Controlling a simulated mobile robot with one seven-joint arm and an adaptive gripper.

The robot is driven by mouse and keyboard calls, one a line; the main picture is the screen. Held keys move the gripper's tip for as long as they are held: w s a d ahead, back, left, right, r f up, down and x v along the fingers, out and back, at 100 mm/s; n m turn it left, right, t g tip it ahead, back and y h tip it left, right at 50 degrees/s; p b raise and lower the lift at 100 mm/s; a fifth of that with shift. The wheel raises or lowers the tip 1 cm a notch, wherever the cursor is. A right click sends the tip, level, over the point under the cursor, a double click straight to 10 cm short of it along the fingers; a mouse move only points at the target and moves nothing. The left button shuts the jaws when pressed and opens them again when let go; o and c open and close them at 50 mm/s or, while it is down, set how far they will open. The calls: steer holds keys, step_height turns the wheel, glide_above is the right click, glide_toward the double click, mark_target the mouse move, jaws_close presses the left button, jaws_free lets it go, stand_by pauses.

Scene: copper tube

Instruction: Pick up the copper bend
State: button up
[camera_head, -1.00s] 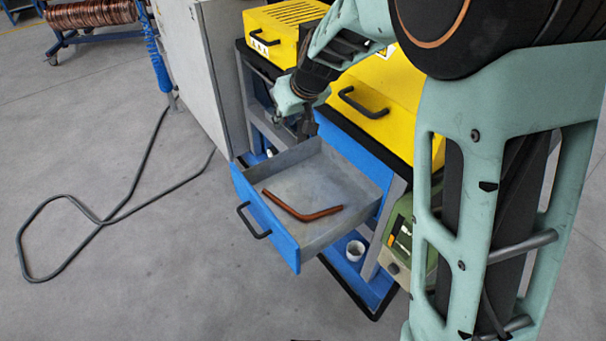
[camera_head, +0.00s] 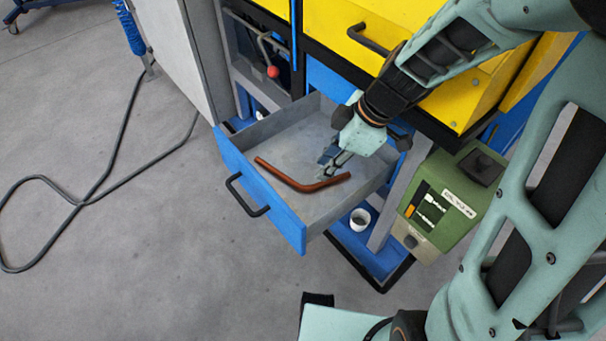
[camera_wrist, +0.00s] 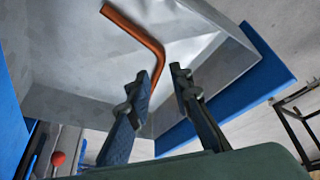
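The copper bend (camera_head: 281,174) is a bent reddish-brown tube lying in the open grey drawer (camera_head: 283,217) with a blue front. My gripper (camera_head: 331,166) is inside the drawer area, above and close to the bend's right leg. In the wrist view the gripper (camera_wrist: 159,74) is open, with a gap between its two fingers. There the copper bend (camera_wrist: 133,29) runs from the top left to a corner, and its other leg reaches down toward the gap, close to the left finger. I cannot tell whether they touch.
The drawer walls stand close around my gripper. A yellow cabinet (camera_head: 330,20) with a black handle is behind the drawer. A green device (camera_head: 450,195) stands at the right, and a white cup (camera_head: 359,219) sits on the blue shelf below.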

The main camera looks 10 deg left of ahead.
mark_target(307, 185)
steer(key=b+x, duration=0.1)
steer(key=x, duration=0.8)
steer(key=shift+w+b, duration=0.2)
steer(key=shift+b, duration=0.15)
steer(key=shift+c, duration=0.5)
jaws_close()
